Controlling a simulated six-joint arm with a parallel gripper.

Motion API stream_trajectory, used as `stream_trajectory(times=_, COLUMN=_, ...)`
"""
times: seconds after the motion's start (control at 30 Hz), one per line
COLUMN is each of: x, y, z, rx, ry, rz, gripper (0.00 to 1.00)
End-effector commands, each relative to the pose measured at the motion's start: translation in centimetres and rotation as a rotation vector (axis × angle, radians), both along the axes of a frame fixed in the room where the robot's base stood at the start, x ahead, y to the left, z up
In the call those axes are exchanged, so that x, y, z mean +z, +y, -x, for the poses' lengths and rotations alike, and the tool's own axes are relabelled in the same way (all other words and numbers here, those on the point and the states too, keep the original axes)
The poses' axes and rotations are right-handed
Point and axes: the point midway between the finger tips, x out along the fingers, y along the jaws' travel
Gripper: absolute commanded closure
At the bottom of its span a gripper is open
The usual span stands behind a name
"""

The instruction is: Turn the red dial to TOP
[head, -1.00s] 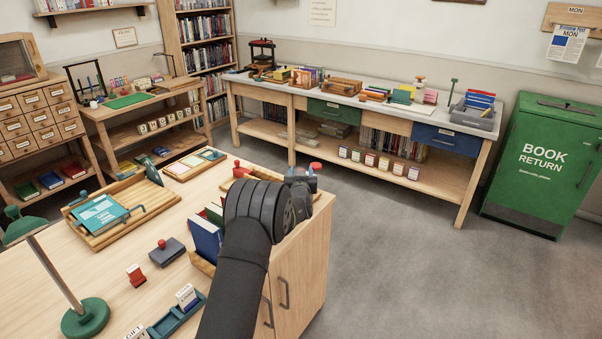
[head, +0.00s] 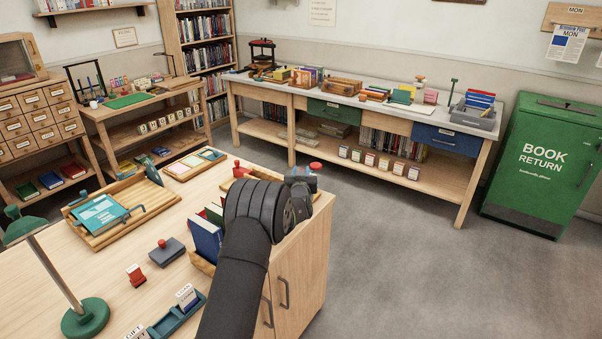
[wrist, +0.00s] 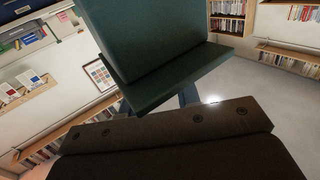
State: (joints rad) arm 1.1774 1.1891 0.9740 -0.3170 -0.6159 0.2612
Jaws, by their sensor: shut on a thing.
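A small red round part, which looks like the red dial (head: 316,166), shows at the far right corner of the near desk, just beyond my gripper. My gripper (head: 302,179) is at that corner, at the end of my dark arm, and is shut on the dial. The arm's wrist covers much of the corner, so the contact, the dial's markings and its pointer cannot be read. In the wrist view a large dark green block fills the upper middle, above a dark brown edge with small screws.
On the near desk (head: 110,270) stand a wooden tray (head: 92,238), upright books (head: 206,238) close to my arm, stamps and a green lamp (head: 84,316). A long workbench (head: 420,115) and a green book return bin (head: 540,165) stand behind. The grey floor right of the desk is clear.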

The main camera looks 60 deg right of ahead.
Motion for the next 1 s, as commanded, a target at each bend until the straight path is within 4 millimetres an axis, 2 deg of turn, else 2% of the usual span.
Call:
stream_trajectory(times=0.67, x=0.01, y=0.0, z=0.01, rx=0.0, ry=0.0, rz=0.0, gripper=0.93)
stream_trajectory(times=0.7, x=0.01, y=0.0, z=0.01, rx=0.0, ry=0.0, rz=0.0, gripper=0.64)
stream_trajectory(times=0.77, x=0.01, y=0.0, z=0.01, rx=0.0, ry=0.0, rz=0.0, gripper=0.53)
stream_trajectory(times=0.8, x=0.0, y=0.0, z=0.01, rx=0.0, ry=0.0, rz=0.0, gripper=0.5)
stream_trajectory(times=1.0, x=0.0, y=0.0, z=0.01, rx=0.0, ry=0.0, rz=0.0, gripper=0.5)
